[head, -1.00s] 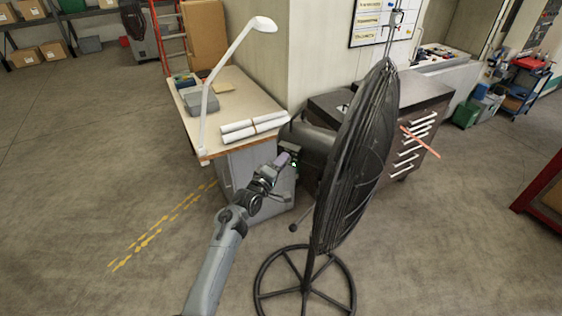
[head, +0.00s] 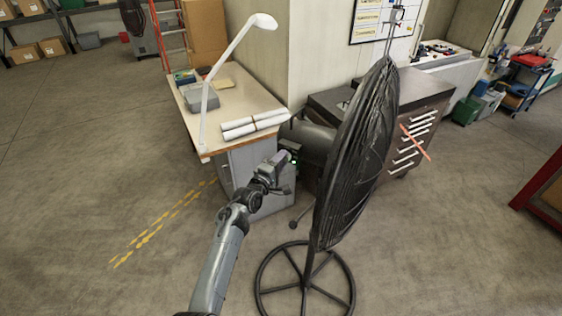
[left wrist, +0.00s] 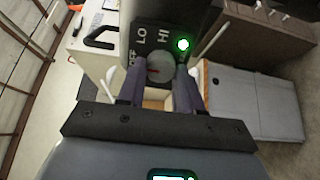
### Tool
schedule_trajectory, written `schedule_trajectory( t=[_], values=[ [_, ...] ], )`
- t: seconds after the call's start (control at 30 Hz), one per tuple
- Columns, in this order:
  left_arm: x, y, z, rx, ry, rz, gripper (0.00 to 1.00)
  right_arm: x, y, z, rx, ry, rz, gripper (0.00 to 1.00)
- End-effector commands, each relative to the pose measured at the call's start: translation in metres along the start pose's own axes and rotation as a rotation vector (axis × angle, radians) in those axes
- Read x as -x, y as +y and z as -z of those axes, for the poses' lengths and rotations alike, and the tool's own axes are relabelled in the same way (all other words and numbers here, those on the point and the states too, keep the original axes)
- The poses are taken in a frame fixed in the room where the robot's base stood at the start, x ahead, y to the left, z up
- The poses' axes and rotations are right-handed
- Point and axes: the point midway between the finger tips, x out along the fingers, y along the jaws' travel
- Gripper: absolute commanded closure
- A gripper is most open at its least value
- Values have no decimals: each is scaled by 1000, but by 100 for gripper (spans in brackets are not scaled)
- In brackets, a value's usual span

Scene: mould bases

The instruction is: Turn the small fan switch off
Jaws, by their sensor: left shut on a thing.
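The large black pedestal fan (head: 355,160) stands upright, its motor housing (head: 312,140) facing left. In the left wrist view the control panel (left wrist: 190,32) on the housing has the labels OFF, LO and HI and a lit green light (left wrist: 184,44). A round grey switch knob (left wrist: 160,66) with a small reddish mark sits below them; I cannot tell surely which label the mark points at. My left gripper (head: 286,158) is at the panel, with its two purplish fingers shut on either side of the knob. My right gripper is not in view.
A workbench (head: 188,105) with a white lamp (head: 214,68) and paper rolls (head: 254,125) stands behind and left of the fan. A dark drawer cabinet (head: 425,100) is behind the fan. The fan's round base (head: 262,270) is on the floor. Floor at left is clear.

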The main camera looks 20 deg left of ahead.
Motion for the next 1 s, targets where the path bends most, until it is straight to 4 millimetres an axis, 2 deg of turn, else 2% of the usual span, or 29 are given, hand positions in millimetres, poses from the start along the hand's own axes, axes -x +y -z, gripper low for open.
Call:
schedule_trajectory(
  t=[0.03,0.07,0.2,0.67,0.87,1.0],
  values=[
    [0,0,0,1,0,-1,96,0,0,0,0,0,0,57],
    [0,0,0,1,0,-1,62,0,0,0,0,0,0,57],
    [0,0,0,0,0,-1,41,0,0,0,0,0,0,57],
    [5,-1,0,0,0,0,40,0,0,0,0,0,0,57],
    [24,-1,0,0,0,-1,40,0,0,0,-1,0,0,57],
    [43,-2,0,0,1,-1,40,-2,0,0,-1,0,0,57]
  ],
)
